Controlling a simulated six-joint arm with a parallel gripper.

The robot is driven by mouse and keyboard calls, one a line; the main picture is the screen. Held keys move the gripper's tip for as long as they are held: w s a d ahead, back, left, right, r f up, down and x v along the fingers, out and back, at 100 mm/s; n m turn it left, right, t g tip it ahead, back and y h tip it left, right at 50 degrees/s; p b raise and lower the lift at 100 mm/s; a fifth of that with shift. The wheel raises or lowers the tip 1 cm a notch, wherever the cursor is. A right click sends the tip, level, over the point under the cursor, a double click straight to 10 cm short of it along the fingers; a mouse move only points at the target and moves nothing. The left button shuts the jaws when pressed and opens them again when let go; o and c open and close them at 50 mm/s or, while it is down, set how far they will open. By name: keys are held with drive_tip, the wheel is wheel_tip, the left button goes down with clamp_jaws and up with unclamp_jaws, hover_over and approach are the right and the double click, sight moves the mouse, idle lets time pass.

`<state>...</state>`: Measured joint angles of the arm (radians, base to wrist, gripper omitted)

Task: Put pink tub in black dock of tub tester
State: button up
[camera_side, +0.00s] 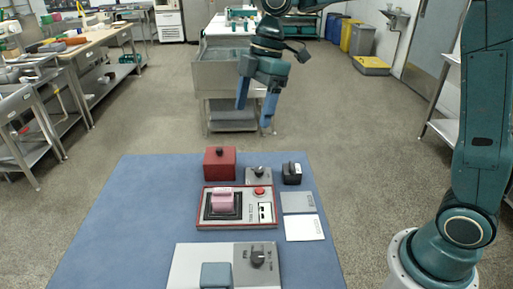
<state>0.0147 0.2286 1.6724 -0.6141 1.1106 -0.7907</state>
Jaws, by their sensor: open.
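The pink tub (223,199) is in the black dock (208,211) of the tub tester (265,217), a red-edged panel with a red button. It appears upright within the dock; whether it is fully seated cannot be told. My gripper (256,108) is open and empty, its two blue fingers pointing down. It hangs high above and behind the tester, well apart from the tub.
A red box (220,163) stands behind the tester, beside a grey knob unit (258,174) and a small black block (292,173). Two flat plates (300,203) lie to the right. A grey panel with a dial (257,256) and a teal block (215,275) are in front. The blue table (110,215) is clear at left.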

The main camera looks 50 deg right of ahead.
drive_tip(key=s+d+m+t+h, duration=0.1)
drive_tip(key=s+d+m+t, duration=0.1)
drive_tip(key=s+d+m, duration=0.2)
drive_tip(key=s+d+m+t+h, duration=0.2)
drive_tip(key=s+m, duration=0.9)
drive_tip(key=s, duration=0.9)
drive_tip(key=shift+d+f+t, duration=0.15)
drive_tip(key=shift+d+t, duration=0.35)
drive_tip(key=shift+d, duration=0.5)
